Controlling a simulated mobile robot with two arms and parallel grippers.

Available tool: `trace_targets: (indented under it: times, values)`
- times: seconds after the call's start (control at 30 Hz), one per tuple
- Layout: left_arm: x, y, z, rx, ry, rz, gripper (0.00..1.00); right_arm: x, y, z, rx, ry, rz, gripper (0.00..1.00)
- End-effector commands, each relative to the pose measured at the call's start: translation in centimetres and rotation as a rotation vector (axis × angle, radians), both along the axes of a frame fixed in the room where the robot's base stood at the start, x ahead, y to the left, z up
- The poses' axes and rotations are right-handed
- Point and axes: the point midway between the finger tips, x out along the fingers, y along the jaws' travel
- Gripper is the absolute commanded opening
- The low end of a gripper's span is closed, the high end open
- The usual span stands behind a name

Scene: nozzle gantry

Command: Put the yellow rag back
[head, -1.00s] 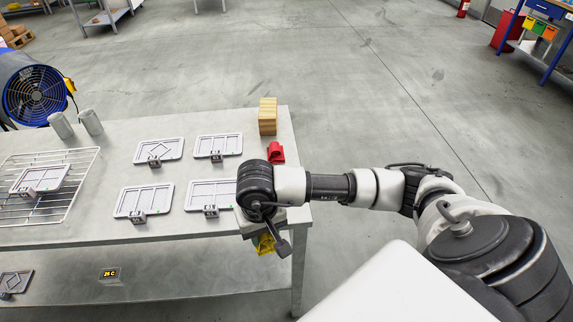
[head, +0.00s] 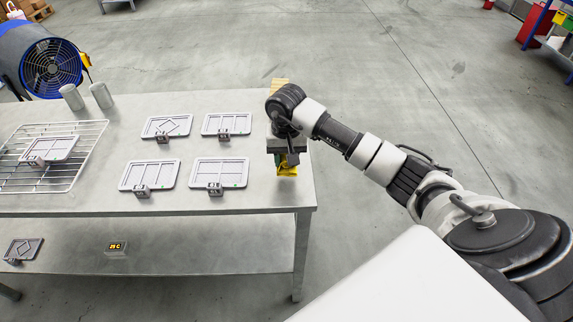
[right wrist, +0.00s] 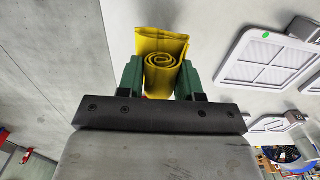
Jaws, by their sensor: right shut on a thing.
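The yellow rag (right wrist: 161,48) is rolled, and its spiral end shows in the right wrist view between the two green fingers. My right gripper (right wrist: 161,80) is shut on it. In the head view the rag (head: 288,171) shows just below my right gripper (head: 287,162), over the right end of the metal table (head: 265,195). I cannot tell whether the rag touches the tabletop. My left gripper is not in view.
Several grey framed plates (head: 219,173) with small dark tags lie left of my right gripper. A wire rack (head: 85,150) holds another plate. Two grey cylinders (head: 102,96) stand at the back. A wooden block (head: 281,84) is partly hidden behind my right wrist.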

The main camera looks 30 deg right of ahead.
Motion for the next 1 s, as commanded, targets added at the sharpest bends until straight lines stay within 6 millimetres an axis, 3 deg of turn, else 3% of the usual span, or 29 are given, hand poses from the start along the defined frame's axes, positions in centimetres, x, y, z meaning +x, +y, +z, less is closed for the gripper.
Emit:
trace_targets:
  times: [0.33, 0.77, 0.8, 0.93, 1.0]
  values:
    - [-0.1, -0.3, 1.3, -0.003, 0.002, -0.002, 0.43, 0.1, -0.1, -3.8, 0.002, 0.002, -0.001, 0.1]
    - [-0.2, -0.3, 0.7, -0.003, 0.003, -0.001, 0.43, 0.2, -0.2, -4.6, -0.001, -0.001, 0.001, 0.1]
    - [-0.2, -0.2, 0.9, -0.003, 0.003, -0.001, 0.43, 0.2, -0.2, -4.4, 0.0, -0.001, 0.001, 0.42]
    - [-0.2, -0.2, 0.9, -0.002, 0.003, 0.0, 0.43, 0.2, -0.2, -4.4, -0.001, -0.001, 0.001, 0.61]
    - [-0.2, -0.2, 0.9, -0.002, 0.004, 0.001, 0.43, 0.2, -0.2, -4.4, 0.0, 0.0, 0.001, 0.61]
